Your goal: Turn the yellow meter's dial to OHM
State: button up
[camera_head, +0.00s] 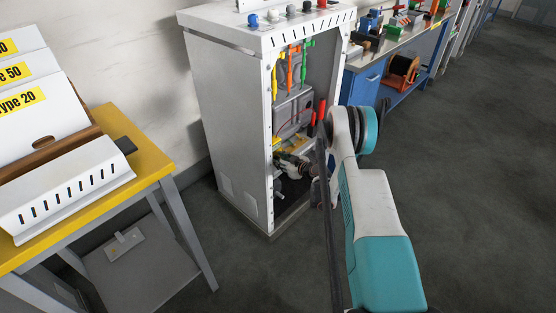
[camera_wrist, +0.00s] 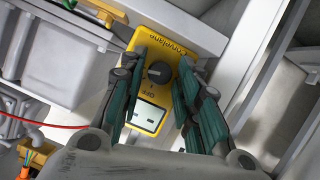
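The yellow meter (camera_wrist: 150,128) is near the middle of the wrist view, tilted, with its lettering upside down. Its dark round dial (camera_wrist: 158,72) has a light pointer mark, and the word OFF shows just below it. A pale display window lies further down the meter. My gripper (camera_wrist: 160,64) is open, with one dark green finger on each side of the dial. A gap shows between the dial and both fingers. In the head view my gripper (camera_head: 291,165) is inside the grey cabinet (camera_head: 232,125), largely hidden by dimness and my arm. No OHM mark is readable.
Grey boxes (camera_wrist: 65,55) and a red wire (camera_wrist: 45,124) lie left of the meter in the wrist view. Coloured tools (camera_head: 290,67) hang in the cabinet's upper opening. A yellow-topped table (camera_head: 150,160) stands left; clear floor (camera_head: 460,170) lies right.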

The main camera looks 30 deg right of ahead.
jog(key=shift+c, duration=0.2)
grip_shut()
jog(key=shift+d+m+g+y, duration=0.1)
jog(key=shift+m+g+y, duration=0.2)
jog(key=shift+m+y, duration=0.6)
jog(key=shift+o, duration=0.2)
grip_release()
jog(key=v, duration=0.7)
jog(key=shift+s+r, duration=0.2)
